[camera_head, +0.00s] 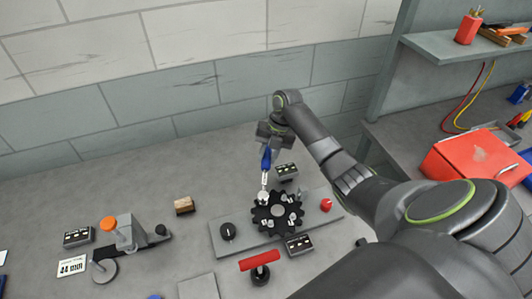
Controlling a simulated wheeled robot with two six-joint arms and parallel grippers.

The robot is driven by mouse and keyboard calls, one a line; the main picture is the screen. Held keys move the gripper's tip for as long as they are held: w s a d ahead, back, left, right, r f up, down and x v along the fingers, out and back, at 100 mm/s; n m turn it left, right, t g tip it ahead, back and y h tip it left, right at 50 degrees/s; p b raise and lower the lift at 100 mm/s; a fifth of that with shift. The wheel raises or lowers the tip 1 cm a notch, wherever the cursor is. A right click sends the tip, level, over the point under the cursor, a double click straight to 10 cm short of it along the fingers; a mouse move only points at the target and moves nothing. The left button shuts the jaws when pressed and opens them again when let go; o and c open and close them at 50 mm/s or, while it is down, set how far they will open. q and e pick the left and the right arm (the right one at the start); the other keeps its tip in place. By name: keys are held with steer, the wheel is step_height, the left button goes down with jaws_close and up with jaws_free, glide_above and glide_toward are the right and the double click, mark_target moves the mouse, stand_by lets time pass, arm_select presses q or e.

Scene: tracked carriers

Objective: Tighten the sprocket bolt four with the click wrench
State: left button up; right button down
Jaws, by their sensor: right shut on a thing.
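The black sprocket (277,212) lies on a grey plate (226,248) on the worktop, with several light bolts around its centre. My right gripper (266,147) points down above the sprocket's upper left side. It is shut on the blue handle of the click wrench (265,163). The wrench stands roughly upright, and its silver head (263,194) is at a bolt position on the sprocket's upper left edge. The bolt under the head is hidden, and I cannot tell whether the head is seated on it. My left gripper is not in view.
Small dark display boxes (299,244) stand beside the plate. A red-handled tool (260,261) is in front. A grey device with an orange knob (109,223) and a wooden block (184,206) are at left. A red toolbox (470,158) is at right. A tiled wall closes the back.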

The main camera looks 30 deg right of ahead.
steer(key=shift+w, duration=0.1)
steer(key=shift+s+d+r+m+p, duration=0.1)
steer(key=shift+s+d+m+p, duration=0.25)
steer(key=shift+p, duration=0.25)
steer(key=shift+s+d+m, duration=0.15)
steer(key=shift+d+m, duration=0.05)
steer(key=shift+m, duration=0.05)
steer(key=shift+s+d+m+t+p, duration=0.4)
steer(key=shift+s+d+m+p, duration=0.15)
steer(key=shift+p, duration=0.35)
steer(key=shift+a, duration=0.1)
